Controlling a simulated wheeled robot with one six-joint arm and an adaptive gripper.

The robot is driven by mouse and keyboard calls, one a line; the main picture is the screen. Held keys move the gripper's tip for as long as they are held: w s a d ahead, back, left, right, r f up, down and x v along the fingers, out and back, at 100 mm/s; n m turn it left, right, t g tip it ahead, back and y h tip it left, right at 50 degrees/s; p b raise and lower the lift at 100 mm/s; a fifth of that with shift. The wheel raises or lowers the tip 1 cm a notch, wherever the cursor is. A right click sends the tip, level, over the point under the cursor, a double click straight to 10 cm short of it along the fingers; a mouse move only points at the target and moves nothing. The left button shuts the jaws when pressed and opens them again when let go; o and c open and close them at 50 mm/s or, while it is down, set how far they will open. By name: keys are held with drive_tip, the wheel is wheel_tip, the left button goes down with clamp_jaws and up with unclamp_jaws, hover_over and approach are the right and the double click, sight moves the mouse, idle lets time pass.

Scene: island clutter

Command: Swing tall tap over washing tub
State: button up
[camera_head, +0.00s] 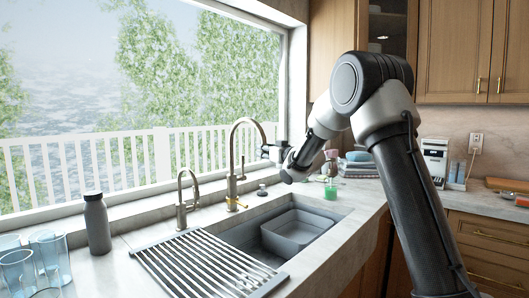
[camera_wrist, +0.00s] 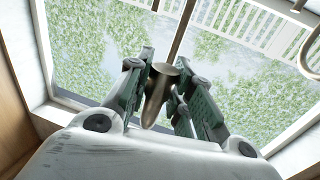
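The tall tap (camera_head: 231,160) is a bronze gooseneck with a gold collar, standing behind the sink. Its arch bends right, and its spout end meets my gripper (camera_head: 274,150). In the wrist view, the tapered spout end (camera_wrist: 159,92) sits between the two fingers of my gripper (camera_wrist: 166,82), which look closed against its sides. The washing tub (camera_head: 297,228) is a grey rectangular basin in the right part of the sink. It lies in front and to the right of the tap's base. The tub's inside looks empty.
A short tap (camera_head: 182,200) stands left of the tall one. A slatted drying rack (camera_head: 205,263) covers the sink's left part. A grey bottle (camera_head: 97,223) and clear glasses (camera_head: 47,258) stand at left.

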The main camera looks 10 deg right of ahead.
clamp_jaws()
drive_tip(key=shift+d, duration=0.15)
